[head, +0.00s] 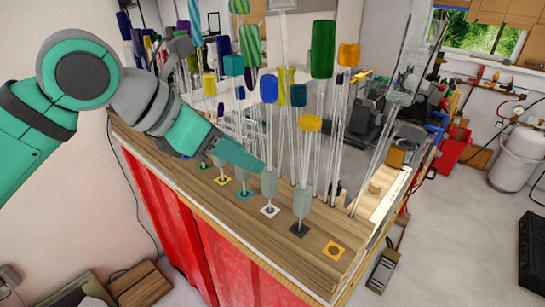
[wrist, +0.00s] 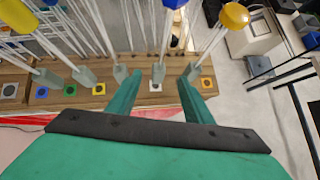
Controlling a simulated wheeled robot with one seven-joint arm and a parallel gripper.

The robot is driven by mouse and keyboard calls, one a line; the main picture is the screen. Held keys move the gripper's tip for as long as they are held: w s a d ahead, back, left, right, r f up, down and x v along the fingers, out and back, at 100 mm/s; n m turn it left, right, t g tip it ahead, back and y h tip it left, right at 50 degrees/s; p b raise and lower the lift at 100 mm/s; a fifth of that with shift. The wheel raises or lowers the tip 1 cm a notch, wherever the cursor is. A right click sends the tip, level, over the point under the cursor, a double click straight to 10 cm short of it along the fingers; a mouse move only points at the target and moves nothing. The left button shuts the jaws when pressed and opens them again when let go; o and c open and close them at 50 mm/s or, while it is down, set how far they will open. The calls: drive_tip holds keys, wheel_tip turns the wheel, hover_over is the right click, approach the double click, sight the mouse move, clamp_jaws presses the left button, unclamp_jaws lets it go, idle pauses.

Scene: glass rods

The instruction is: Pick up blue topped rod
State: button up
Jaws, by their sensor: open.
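The blue topped rod (head: 269,88) stands upright in a grey holder (head: 270,185) beside a white square on the wooden bench top. In the wrist view the rod's blue top (wrist: 174,3) is cut by the top edge, and its grey holder (wrist: 158,74) shows between my fingers. My gripper (head: 259,165) is low beside the rod, near the holder's upper end. In the wrist view my gripper (wrist: 160,80) is open, one green finger on each side of the holder and rod, with gaps showing. The far finger is largely hidden in the head view.
A yellow topped rod (head: 310,123) stands close on the right in its own holder (head: 303,200). Several other coloured rods stand behind and to the left. An orange square (head: 334,250) lies clear near the bench's front corner. The bench has red sides (head: 190,225).

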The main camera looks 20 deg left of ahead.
sight(270, 169)
drive_tip(key=x, duration=0.4)
drive_tip(key=shift+f, duration=0.35)
drive_tip(key=x, duration=0.5)
drive_tip(key=shift+w+d, duration=0.1)
drive_tip(key=shift+w, duration=0.15)
drive_tip(key=c, duration=1.2)
drive_tip(key=shift+o, duration=0.2)
drive_tip(key=shift+r, duration=0.15)
